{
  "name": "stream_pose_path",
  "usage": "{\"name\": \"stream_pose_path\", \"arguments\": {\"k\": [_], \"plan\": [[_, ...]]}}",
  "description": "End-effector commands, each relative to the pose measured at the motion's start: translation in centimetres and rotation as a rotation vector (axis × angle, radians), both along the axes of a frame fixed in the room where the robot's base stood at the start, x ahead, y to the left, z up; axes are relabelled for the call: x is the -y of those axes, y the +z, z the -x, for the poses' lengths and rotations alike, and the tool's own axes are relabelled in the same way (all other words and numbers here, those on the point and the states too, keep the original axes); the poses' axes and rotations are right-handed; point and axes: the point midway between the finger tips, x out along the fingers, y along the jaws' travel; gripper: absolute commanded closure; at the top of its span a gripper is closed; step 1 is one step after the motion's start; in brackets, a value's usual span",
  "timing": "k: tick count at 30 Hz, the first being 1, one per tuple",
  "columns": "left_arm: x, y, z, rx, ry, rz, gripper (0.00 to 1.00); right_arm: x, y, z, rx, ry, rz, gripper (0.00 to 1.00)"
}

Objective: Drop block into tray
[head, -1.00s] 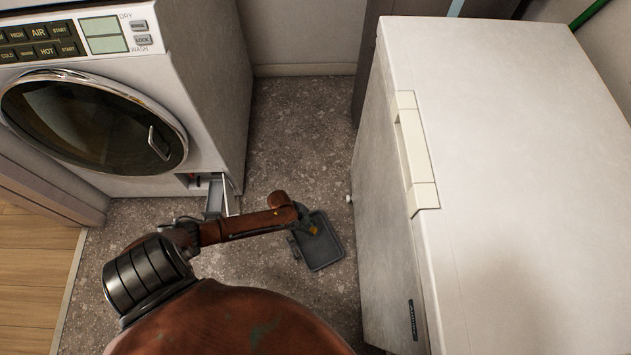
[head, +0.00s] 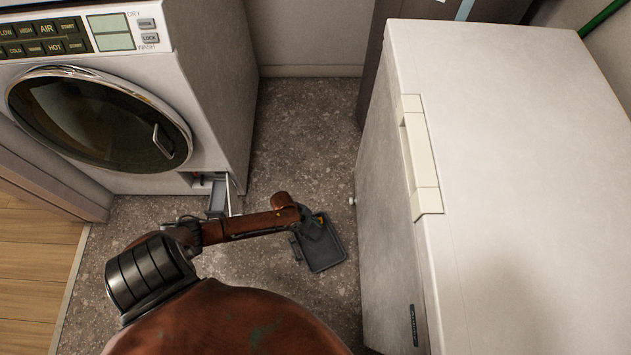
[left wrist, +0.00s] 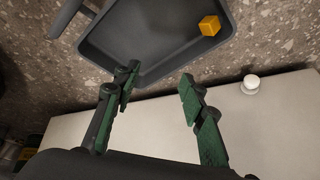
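A dark grey tray (head: 326,256) is on the speckled floor in the head view, and its interior fills the top of the left wrist view (left wrist: 140,35). A small orange-yellow block (left wrist: 210,26) shows inside the tray's outline near its right side in the left wrist view, clear of the fingers. In the head view, the block (head: 321,220) is a small yellow patch beside my gripper. My left gripper (left wrist: 157,93) is open and empty, with green-padded fingers spread apart over the tray's edge. In the head view, the gripper (head: 318,236) partly covers the tray. My right gripper is not seen.
A washer (head: 100,115) stands at the left with a small open compartment (head: 217,195) low on its front. A large white chest-like appliance (head: 520,170) stands close on the right. Bare floor (head: 305,120) lies between them.

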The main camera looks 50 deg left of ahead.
Motion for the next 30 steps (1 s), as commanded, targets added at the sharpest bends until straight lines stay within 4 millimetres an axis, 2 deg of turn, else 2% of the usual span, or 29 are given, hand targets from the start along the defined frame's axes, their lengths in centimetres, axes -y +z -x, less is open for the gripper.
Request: {"name": "stream_pose_path", "arguments": {"k": [5,18,24,30], "plan": [[-0.6,1.4,0.3,0.002,0.0,-0.001,0.62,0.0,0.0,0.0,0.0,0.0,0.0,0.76],[-3.4,9.1,2.5,0.001,-0.001,-0.003,0.62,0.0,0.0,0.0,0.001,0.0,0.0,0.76],[-3.8,10.7,2.9,0.0,-0.001,0.0,0.62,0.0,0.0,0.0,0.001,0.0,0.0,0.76],[-3.9,10.9,3.0,0.0,0.001,0.0,0.62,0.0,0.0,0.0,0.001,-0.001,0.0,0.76]]}}
